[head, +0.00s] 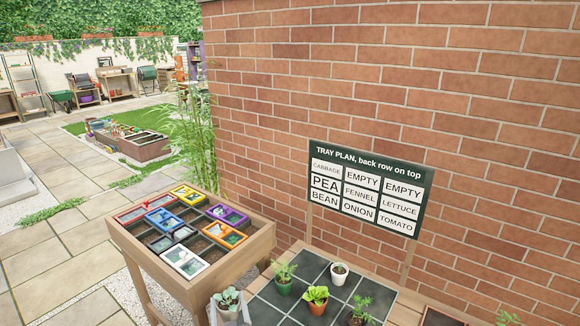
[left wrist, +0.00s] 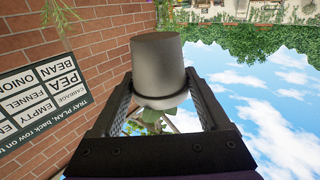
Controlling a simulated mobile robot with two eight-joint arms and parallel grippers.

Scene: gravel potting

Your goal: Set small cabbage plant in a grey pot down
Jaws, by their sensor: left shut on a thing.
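The small cabbage plant (head: 228,296) has pale blue-green leaves and shows at the bottom of the head view, left of the tray. Its grey pot (left wrist: 160,68) fills the middle of the left wrist view. My left gripper (left wrist: 165,98) is shut around the pot near its rim, one finger on each side. The dark tray (head: 262,310) with pale grid lines lies right of the held plant. The tray plan sign (head: 368,188) stands behind it, with cabbage written at the left of its top row. My right gripper is not in view.
On the tray stand a green pot (head: 284,287), a white pot (head: 340,279), an orange pot (head: 317,307) and a dark-leaved plant (head: 358,309). A wooden table (head: 192,284) with colourful frames stands close on the left. The brick wall (head: 400,80) rises behind.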

